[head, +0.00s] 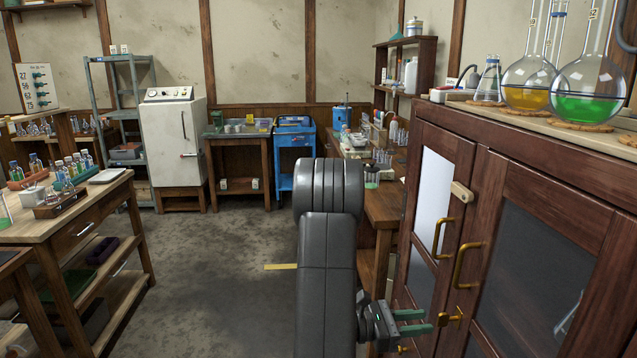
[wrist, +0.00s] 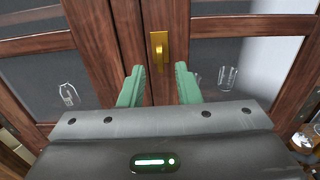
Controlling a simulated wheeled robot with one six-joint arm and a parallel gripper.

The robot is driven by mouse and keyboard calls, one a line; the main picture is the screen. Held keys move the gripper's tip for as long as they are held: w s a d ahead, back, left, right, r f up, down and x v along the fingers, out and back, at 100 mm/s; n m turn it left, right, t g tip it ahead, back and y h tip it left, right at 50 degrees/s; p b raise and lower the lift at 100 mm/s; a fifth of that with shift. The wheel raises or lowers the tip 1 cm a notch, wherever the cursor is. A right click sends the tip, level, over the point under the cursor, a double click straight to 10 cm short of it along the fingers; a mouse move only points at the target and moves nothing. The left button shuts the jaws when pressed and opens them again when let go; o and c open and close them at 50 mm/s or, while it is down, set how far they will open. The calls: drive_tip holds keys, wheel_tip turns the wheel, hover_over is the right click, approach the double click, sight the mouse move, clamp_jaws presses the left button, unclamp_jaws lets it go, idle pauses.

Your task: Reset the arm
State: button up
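My gripper (head: 412,322) shows at the lower right of the head view, stretched out to the right toward the front of a dark wooden cabinet (head: 478,158). In the wrist view its two green fingers (wrist: 159,88) are apart with nothing between them. A brass latch (wrist: 158,48) on the cabinet's door frame lies just beyond and between the fingertips. The latch also shows near the fingertips in the head view (head: 450,317). I cannot tell whether the fingers touch the cabinet. My dark grey arm fills the lower middle of the head view.
Round flasks with yellow liquid (head: 527,82) and green liquid (head: 588,92) stand on the cabinet top. Two brass handles, one (head: 466,266) near the latch, stick out from the doors. A wooden workbench (head: 90,212) with racks stands at left. Floor (head: 215,270) between is open.

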sight(438, 321)
drive_tip(key=d, duration=0.5)
drive_tip(key=shift+w+d, duration=0.15)
drive_tip(key=shift+d, duration=0.25)
drive_tip(key=shift+w+f+m, duration=0.1)
drive_tip(key=shift+f+m, duration=0.05)
drive_tip(key=shift+m, duration=0.25)
drive_tip(key=m+b, duration=0.1)
drive_tip(key=m, duration=0.2)
drive_tip(key=shift+m+b, duration=0.3)
drive_tip(key=shift+b, duration=0.1)
drive_tip(key=m, duration=0.5)
drive_tip(key=shift+b, duration=0.35)
drive_tip(key=shift+a, duration=0.1)
